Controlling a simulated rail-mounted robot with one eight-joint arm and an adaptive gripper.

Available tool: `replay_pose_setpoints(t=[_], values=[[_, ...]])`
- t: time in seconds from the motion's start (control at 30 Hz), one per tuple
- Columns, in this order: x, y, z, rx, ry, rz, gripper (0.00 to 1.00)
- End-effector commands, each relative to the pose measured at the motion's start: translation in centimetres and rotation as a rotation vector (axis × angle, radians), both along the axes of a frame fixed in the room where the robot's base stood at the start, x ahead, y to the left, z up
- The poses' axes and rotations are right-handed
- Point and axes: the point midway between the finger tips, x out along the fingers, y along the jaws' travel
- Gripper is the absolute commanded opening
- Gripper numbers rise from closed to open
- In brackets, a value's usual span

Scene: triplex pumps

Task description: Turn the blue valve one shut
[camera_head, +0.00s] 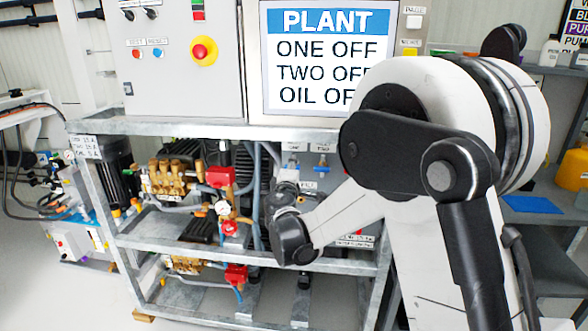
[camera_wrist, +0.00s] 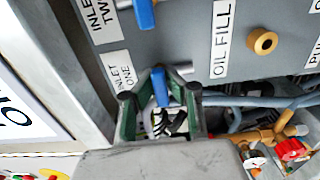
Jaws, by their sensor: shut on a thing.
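The blue handle of valve one (camera_wrist: 160,87) is in the middle of the wrist view, beside the "INLET ONE" label. My gripper (camera_wrist: 160,94) has one finger on each side of this handle and is shut on it. The handle points nearly straight up and down in that picture. In the head view, my gripper (camera_head: 287,178) is at the panel under the left label, and mostly hides valve one. The second blue valve (camera_wrist: 145,13), labelled "INLET TWO", is at the top of the wrist view. It also shows in the head view (camera_head: 322,162).
An "OIL FILL" label and a brass fitting (camera_wrist: 263,41) lie right of the handle in the wrist view. A metal frame post (camera_wrist: 62,75) runs close on the left. The screen (camera_head: 328,58) reads "ONE OFF", "TWO OFF"; my arm covers part of it.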

Motion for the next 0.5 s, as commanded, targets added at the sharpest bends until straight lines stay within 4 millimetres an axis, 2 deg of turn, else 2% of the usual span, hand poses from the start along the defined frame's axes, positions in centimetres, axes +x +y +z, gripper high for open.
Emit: replay_pose_setpoints(t=[0.47,0.5], values=[[-0.07,0.01,-0.07,0.016,-0.001,0.000,0.00],[-0.07,0.01,-0.07,0.016,-0.001,0.000,0.10]])
